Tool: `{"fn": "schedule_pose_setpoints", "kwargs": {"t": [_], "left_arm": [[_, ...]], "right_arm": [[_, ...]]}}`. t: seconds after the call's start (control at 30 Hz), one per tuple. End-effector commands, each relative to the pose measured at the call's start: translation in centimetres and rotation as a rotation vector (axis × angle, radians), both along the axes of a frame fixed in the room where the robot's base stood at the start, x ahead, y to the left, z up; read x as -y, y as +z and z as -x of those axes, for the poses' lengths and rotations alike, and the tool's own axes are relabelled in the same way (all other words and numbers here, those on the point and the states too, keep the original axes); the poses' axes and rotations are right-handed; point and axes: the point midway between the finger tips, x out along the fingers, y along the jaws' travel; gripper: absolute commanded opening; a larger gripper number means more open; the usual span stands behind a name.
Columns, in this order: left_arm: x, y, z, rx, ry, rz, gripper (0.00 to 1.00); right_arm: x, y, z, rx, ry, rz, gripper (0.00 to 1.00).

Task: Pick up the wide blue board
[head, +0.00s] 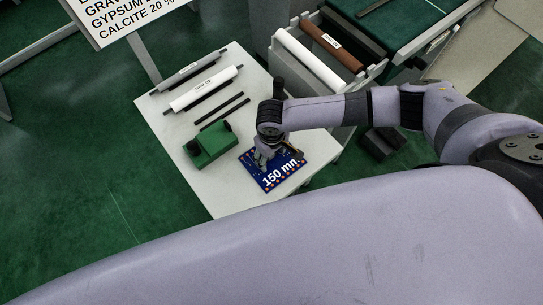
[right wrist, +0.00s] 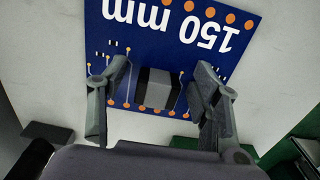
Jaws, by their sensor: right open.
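The wide blue board (head: 280,179) lies flat on the white table, marked "150 mm" with orange dots along its edge. It also shows in the right wrist view (right wrist: 165,48), its lettering upside down. My right gripper (head: 265,158) is over the board's upper left part in the head view. In the right wrist view the right gripper (right wrist: 160,85) is open, its two fingers spread apart over the board with a dark grey block-like part (right wrist: 157,88) between them. I cannot tell whether the fingers touch the board. My left gripper is not in view.
A machine with a white roller (head: 310,60) and a brown roller (head: 332,46) stands behind, right. A sign (head: 120,15) is at upper left.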

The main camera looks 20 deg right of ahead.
Motion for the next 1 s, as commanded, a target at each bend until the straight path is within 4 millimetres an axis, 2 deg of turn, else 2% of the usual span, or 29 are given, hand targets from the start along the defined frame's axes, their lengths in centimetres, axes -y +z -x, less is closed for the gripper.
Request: {"fn": "schedule_pose_setpoints", "kwargs": {"t": [0.1,0.9,1.0], "left_arm": [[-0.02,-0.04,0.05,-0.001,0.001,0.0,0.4],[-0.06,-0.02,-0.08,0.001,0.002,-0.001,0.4],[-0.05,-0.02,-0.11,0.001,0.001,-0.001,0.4]], "right_arm": [[-0.02,0.01,0.01,0.0,0.0,0.0,0.57],[0.02,-0.02,0.06,-0.002,0.0,0.001,0.04],[0.04,-0.04,0.07,-0.002,0.0,0.001,0.0]]}}
